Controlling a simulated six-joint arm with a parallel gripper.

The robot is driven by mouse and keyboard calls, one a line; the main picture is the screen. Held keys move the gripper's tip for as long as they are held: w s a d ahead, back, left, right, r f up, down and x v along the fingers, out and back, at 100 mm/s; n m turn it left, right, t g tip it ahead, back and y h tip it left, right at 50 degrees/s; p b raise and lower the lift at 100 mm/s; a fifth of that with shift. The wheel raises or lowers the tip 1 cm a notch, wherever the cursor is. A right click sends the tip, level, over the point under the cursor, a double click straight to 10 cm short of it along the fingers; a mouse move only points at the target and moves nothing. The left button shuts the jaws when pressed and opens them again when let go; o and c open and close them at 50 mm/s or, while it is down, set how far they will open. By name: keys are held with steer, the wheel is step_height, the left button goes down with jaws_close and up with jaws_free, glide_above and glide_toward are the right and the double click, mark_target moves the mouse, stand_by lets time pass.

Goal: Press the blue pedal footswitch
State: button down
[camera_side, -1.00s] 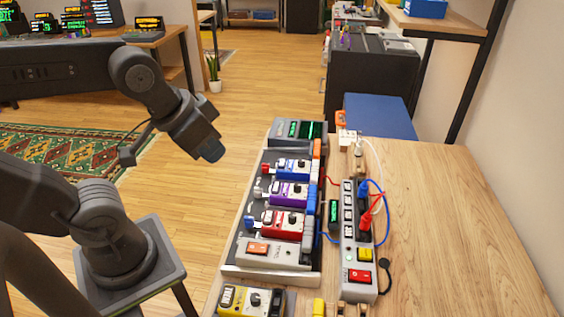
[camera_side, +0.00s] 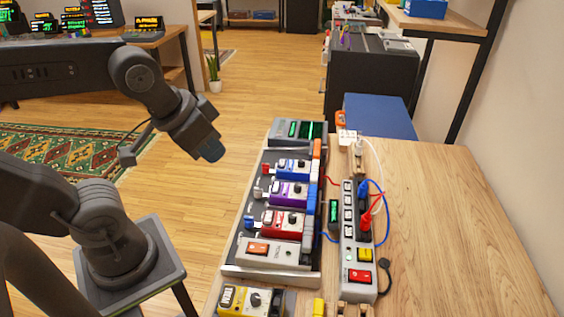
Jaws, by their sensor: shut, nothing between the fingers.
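The blue pedal (camera_side: 293,169) sits on the dark pedalboard (camera_side: 233,247), farthest back in a row of coloured pedals. A purple pedal (camera_side: 288,193) is just in front of it. Its footswitch is too small to make out clearly. My gripper (camera_side: 211,150) is shut and empty. It hangs in the air to the left of the blue pedal and appears higher than it, clear of the board.
In front of the purple pedal are a red pedal (camera_side: 282,223) and a grey switch box (camera_side: 275,251). A grey display unit (camera_side: 297,131) stands behind the blue pedal. A power strip (camera_side: 356,260) with cables lies to the right. The table's right side (camera_side: 450,230) is clear.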

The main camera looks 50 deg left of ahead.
steer(key=shift+a, duration=0.1)
stand_by(0.3)
steer(key=m+t+h, duration=0.1)
steer(key=m+t, duration=0.3)
steer(key=m, duration=0.6)
glide_above(282, 164)
step_height(282, 164, down, 11)
steer(key=shift+a+f+m+g+h, duration=0.1)
steer(key=shift+f+m+g+h, duration=0.25)
steer(key=shift+f, duration=0.25)
steer(key=shift+f, duration=4.35)
steer(key=shift+f, duration=0.1)
